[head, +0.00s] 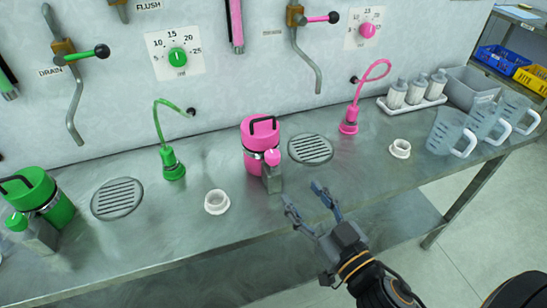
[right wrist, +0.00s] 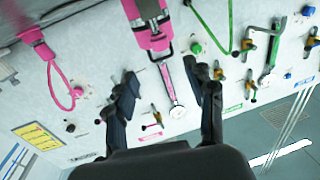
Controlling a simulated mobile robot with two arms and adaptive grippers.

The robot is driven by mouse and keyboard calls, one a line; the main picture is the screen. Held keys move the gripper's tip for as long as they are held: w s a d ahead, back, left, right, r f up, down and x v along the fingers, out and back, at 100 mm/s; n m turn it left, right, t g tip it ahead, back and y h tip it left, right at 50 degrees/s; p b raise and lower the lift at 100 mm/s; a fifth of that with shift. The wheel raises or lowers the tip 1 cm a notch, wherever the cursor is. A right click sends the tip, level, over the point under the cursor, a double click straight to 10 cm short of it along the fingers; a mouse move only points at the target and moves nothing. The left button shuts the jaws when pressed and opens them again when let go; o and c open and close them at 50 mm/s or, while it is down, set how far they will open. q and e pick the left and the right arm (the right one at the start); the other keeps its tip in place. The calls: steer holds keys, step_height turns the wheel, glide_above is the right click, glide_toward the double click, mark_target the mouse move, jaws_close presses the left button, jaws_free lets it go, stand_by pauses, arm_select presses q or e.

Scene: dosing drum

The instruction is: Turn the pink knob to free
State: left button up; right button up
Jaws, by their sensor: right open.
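A pink drum (head: 260,135) with a black lid handle stands on the steel bench, near its middle. A small pink knob (head: 272,157) sits on a grey block at the drum's front right. A pink dial knob (head: 367,30) is on a numbered white plate on the wall. My right gripper (head: 305,197) is open and empty, in front of and to the right of the drum, apart from it. In the right wrist view its fingers (right wrist: 163,82) are spread, with the pink drum (right wrist: 153,35) beyond them. My left gripper is not in view.
A white cup (head: 217,202) and another white cup (head: 400,148) stand on the bench. A pink hose (head: 350,124) and a drain grille (head: 310,149) are behind the gripper. Clear jugs (head: 448,132) stand at right. A green drum (head: 42,196) is at far left.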

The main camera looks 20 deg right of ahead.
mark_target(277, 161)
steer(key=w, duration=0.4)
steer(key=w+a+p, duration=0.1)
steer(key=w, duration=0.2)
steer(key=w+a+p, duration=0.1)
steer(key=w, duration=0.3)
steer(key=shift+w+a, duration=0.1)
steer(key=shift+w, duration=0.25)
steer(key=shift+w+a+f, duration=0.15)
steer(key=shift+w, duration=0.45)
jaws_close()
